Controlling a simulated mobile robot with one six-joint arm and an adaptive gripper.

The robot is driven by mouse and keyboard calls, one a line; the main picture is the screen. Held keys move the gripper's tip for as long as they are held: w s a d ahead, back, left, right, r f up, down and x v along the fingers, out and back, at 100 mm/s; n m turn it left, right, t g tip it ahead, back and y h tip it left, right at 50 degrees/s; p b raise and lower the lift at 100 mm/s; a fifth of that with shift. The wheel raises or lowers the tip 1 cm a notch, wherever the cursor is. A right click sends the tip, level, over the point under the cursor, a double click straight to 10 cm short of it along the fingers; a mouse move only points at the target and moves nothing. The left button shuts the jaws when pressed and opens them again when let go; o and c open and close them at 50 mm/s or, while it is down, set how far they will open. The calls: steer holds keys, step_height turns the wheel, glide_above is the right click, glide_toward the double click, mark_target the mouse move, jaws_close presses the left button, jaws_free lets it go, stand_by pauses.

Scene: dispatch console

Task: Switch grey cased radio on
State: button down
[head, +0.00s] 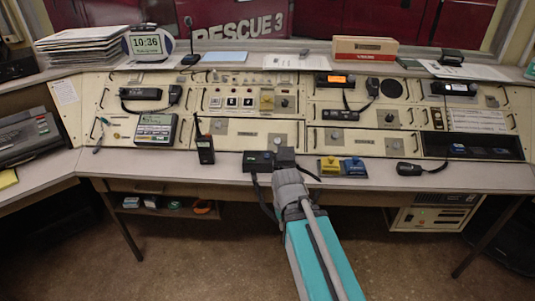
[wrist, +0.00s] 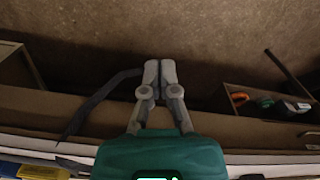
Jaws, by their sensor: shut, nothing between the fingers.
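I cannot tell for sure which set is the grey cased radio. Several dark radio sets are on the console in the head view: one with a lit orange display (head: 337,80), one at the upper right (head: 455,88) and one at the upper left (head: 141,94). A dark handheld radio (head: 205,148) stands upright on the desk, left of my arm. My gripper (head: 285,156) is over the desk's front edge, in front of a dark box (head: 257,161) that it partly hides. In the wrist view my gripper (wrist: 160,70) is shut and empty, with floor behind the fingertips.
Yellow and blue blocks (head: 342,167) sit right of my gripper. A fist microphone (head: 409,168) lies further right. A keypad unit (head: 155,129) stands at the left. An open shelf (head: 166,206) with small items hangs under the desk. Bare desk (head: 380,179) shows along the front.

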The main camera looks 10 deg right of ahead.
mark_target(268, 157)
steer(key=w+r+n+g+p, duration=0.1)
steer(key=w+r+n+p, duration=1.4)
steer(key=w+r+p, duration=0.9)
steer(key=w, duration=0.2)
steer(key=shift+w+r, duration=0.15)
steer(key=shift+w, duration=0.2)
steer(key=f+b, duration=0.4)
steer(key=s+f+b, duration=0.1)
steer(key=f+b, duration=0.9)
steer(key=shift+s+a, duration=0.2)
steer(key=shift+s, duration=0.15)
stand_by(0.6)
